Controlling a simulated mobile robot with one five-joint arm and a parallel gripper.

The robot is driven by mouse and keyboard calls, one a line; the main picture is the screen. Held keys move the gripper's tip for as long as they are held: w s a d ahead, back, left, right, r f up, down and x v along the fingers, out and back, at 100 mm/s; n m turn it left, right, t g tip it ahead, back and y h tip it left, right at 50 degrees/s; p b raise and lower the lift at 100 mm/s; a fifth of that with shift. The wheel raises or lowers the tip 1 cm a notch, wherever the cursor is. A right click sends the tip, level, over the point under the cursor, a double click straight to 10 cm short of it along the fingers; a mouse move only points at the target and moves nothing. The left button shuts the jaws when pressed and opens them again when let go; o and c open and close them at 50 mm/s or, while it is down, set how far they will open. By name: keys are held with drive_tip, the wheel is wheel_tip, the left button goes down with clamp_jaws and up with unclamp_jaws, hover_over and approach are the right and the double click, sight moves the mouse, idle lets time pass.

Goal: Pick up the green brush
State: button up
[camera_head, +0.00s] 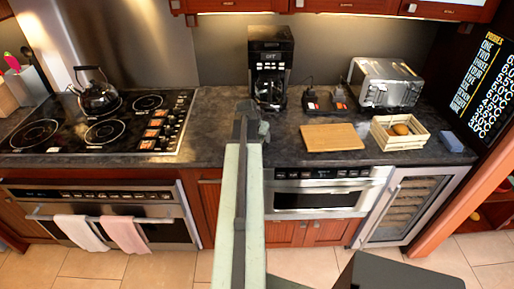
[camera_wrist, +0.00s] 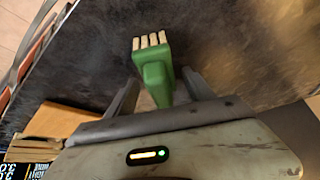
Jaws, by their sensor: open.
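The green brush (camera_wrist: 156,75) with pale bristles shows in the wrist view over the dark countertop. Its handle end lies between the two fingers of my gripper (camera_wrist: 161,78), and its bristles point away from the gripper. The fingers stand apart on either side with a visible gap, so the gripper is open. In the head view my gripper (camera_head: 250,122) is over the counter in front of the coffee maker. The brush cannot be made out there, as my arm covers that spot.
A black coffee maker (camera_head: 270,65) stands behind my gripper. To the right are a wooden cutting board (camera_head: 332,138), a wooden crate (camera_head: 380,138) holding a brown item, and a silver toaster (camera_head: 386,83). A stovetop (camera_head: 105,130) with a kettle (camera_head: 97,95) is at left.

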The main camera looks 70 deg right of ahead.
drive_tip(key=shift+d+f, duration=0.1)
drive_tip(key=shift+f, duration=0.05)
clamp_jaws()
wheel_tip(320, 180, up, 10)
drive_tip(key=p, duration=1)
drive_tip(key=shift+r+p, duration=0.2)
drive_tip(key=shift+p, duration=0.15)
drive_tip(key=shift+f, duration=0.1)
